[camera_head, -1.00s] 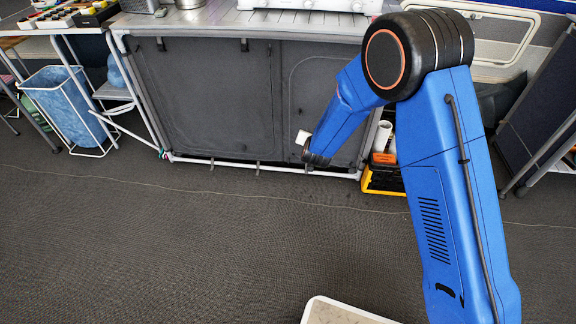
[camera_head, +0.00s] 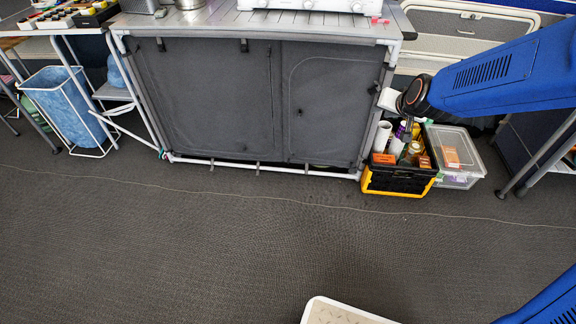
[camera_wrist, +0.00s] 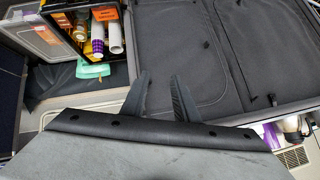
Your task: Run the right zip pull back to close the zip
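The grey fabric cabinet (camera_head: 215,105) stands under the counter, its front hanging flat. A curved seam outlines its right panel (camera_head: 335,110). A small dark tab, perhaps the right zip pull (camera_head: 299,113), hangs on that panel; a similar dark tab (camera_wrist: 207,43) shows in the wrist view. Whether the zip is open or shut along its length is too fine to tell. My gripper (camera_wrist: 161,76) is open and empty, its two dark fingers apart. In the head view it is at the cabinet's right edge, well right of the tab and apart from it.
A black and yellow crate (camera_head: 400,180) of bottles and a clear lidded box (camera_head: 458,160) stand on the floor below my gripper. The counter (camera_head: 225,24) carries a white stove (camera_head: 300,5). A blue bag in a stand (camera_head: 62,105) is at left.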

